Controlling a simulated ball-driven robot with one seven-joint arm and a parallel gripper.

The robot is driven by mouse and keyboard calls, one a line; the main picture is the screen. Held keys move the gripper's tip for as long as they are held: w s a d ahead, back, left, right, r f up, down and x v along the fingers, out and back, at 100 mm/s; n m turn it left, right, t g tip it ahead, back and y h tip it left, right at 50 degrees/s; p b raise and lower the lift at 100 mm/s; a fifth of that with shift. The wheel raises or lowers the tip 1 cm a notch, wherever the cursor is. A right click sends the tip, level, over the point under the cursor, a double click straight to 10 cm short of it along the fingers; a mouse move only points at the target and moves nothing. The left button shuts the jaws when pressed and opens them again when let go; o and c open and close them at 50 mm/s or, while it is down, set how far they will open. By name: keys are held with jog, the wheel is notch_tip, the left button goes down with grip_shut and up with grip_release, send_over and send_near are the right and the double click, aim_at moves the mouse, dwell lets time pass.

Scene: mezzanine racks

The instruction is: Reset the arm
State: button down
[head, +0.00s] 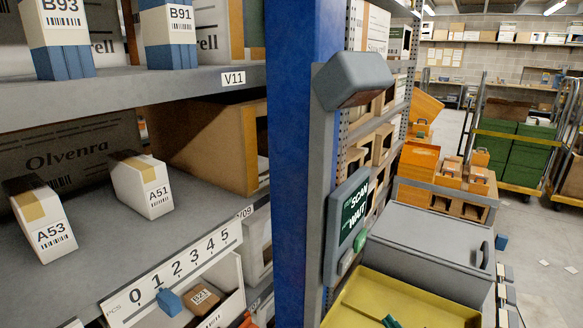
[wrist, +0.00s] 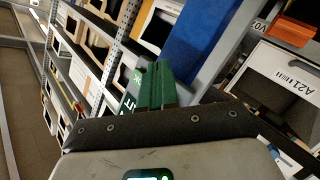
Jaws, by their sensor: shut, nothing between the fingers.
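My gripper (wrist: 155,80) shows in the wrist view as two green fingers side by side, closed together with nothing held between them. The fingers reach up from a dark, bolted bracket toward the blue rack post (wrist: 197,42). In the head view no arm is clearly visible. A small green piece at the bottom edge, over the yellow tote (head: 385,300), is too cut off to identify.
Left shelves hold boxes A53 (head: 40,218) and A51 (head: 141,185). A blue post (head: 300,130) carries a scan screen (head: 350,222). A grey lidded bin (head: 430,240) stands behind the yellow tote. Open floor lies at right, before a cart of green crates (head: 515,150).

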jog(key=s+d+f+m+g+h, duration=0.1)
jog(key=s+f+m+g, duration=0.1)
jog(key=s+f+g, duration=0.35)
jog(key=s+d+f+m+g, duration=0.2)
jog(key=s+f+m, duration=0.1)
jog(key=s+f, duration=0.5)
jog(key=s+d+f+m+g, duration=0.1)
jog(key=s+m+g, duration=0.1)
jog(key=s, duration=0.7)
jog(key=s+d+f+m+g+h, duration=0.1)
jog(key=s+g, duration=0.3)
jog(key=s, duration=0.5)
jog(key=shift+s+d+f+m+g, duration=0.35)
jog(key=shift+d+f+m, duration=0.25)
jog(key=shift+m, duration=0.2)
